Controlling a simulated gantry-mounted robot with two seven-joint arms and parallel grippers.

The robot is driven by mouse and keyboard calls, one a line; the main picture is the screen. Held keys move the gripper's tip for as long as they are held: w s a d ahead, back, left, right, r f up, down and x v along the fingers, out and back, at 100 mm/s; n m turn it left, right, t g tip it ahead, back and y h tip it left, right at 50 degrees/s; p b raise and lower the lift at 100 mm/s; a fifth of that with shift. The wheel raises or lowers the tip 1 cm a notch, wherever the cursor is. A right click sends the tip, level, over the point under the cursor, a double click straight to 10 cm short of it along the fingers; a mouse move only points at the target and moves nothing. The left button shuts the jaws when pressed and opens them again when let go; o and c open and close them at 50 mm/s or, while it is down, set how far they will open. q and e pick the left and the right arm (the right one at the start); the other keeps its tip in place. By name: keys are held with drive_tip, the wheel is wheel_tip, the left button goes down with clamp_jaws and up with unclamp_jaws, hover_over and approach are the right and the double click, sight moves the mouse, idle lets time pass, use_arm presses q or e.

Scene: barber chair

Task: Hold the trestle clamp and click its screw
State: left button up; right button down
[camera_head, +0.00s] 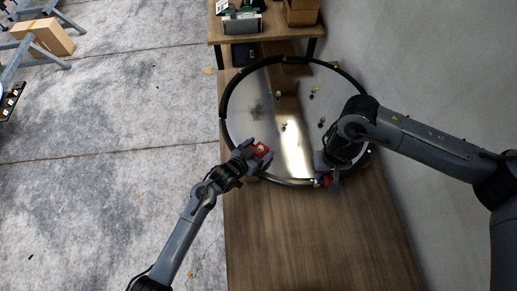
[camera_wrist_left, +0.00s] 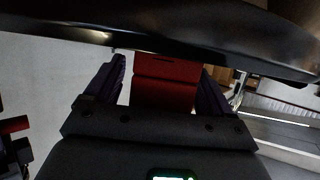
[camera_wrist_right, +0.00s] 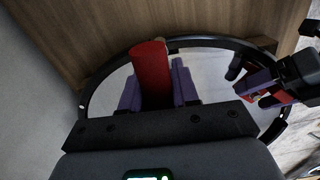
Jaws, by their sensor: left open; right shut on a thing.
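A red block (camera_head: 261,149) sits at the near left rim of a large round black-rimmed disc. My left gripper (camera_head: 256,152) is there, its purple fingers apart on either side of the block in the left wrist view (camera_wrist_left: 165,90). I cannot tell whether they touch it. My right gripper (camera_head: 326,172) is at the near right rim, shut on a red cylindrical piece (camera_wrist_right: 151,75), which stands up between its fingers. Its lower end is hidden. I cannot tell which red piece is the trestle clamp or its screw.
The black-rimmed disc (camera_head: 226,90) lies over a wooden table (camera_head: 310,240), with several small bits seen within it. A box (camera_head: 242,22) stands on a raised wooden shelf behind. Pale trestles (camera_head: 15,60) and a cardboard box (camera_head: 45,38) are far left. The near tabletop is clear.

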use_arm(q)
clamp_jaws()
idle(0.7)
idle(0.9)
